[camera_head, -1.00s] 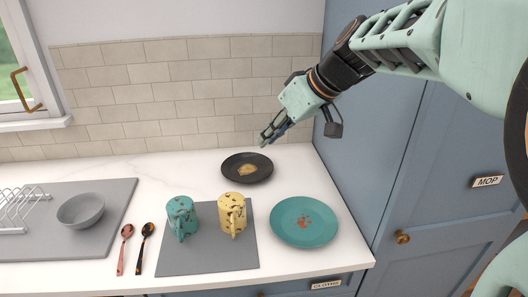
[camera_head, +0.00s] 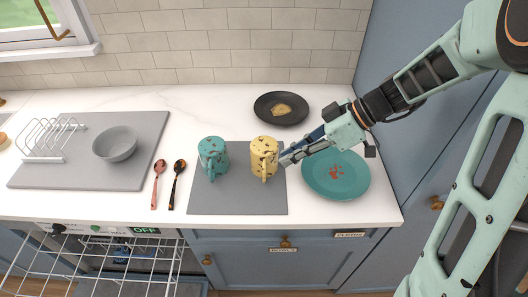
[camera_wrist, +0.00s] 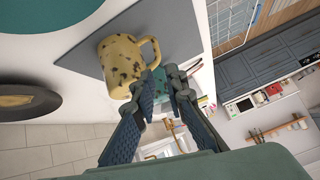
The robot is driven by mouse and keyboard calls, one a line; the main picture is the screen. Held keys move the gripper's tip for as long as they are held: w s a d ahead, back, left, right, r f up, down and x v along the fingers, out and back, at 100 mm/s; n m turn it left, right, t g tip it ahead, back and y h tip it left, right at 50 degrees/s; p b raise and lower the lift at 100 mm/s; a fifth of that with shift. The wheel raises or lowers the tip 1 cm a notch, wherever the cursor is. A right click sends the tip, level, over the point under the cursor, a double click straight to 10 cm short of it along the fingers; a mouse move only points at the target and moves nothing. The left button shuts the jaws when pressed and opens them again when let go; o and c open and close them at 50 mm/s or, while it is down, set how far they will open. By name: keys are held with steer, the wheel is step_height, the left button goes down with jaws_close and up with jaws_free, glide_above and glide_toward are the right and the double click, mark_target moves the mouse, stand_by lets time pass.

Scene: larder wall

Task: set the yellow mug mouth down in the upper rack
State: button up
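The yellow mug (camera_head: 264,152), speckled dark, stands on a grey mat (camera_head: 235,206), its handle toward the front. It also shows in the wrist view (camera_wrist: 118,62), with its handle at the right. I cannot tell clearly which end is its mouth. My gripper (camera_head: 288,157) is just right of the mug, fingers pointing toward it. In the wrist view my gripper (camera_wrist: 163,78) has its fingers apart with nothing between them. The wire rack (camera_head: 110,257) is pulled out below the counter at lower left; only part of it is in view.
A speckled teal mug (camera_head: 212,155) stands left of the yellow one. Two spoons (camera_head: 177,180), a grey bowl (camera_head: 115,144) and a plate stand (camera_head: 47,139) are at left.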

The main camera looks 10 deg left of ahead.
mark_target(264, 161)
steer(key=x, duration=0.2)
steer(key=p+x, duration=0.1)
steer(key=x, duration=0.5)
steer(key=shift+w+d+f, duration=0.15)
steer(key=shift+f, duration=0.25)
steer(key=shift+c, duration=0.6)
jaws_close()
steer(key=shift+r+p, duration=0.15)
steer(key=shift+p, duration=0.15)
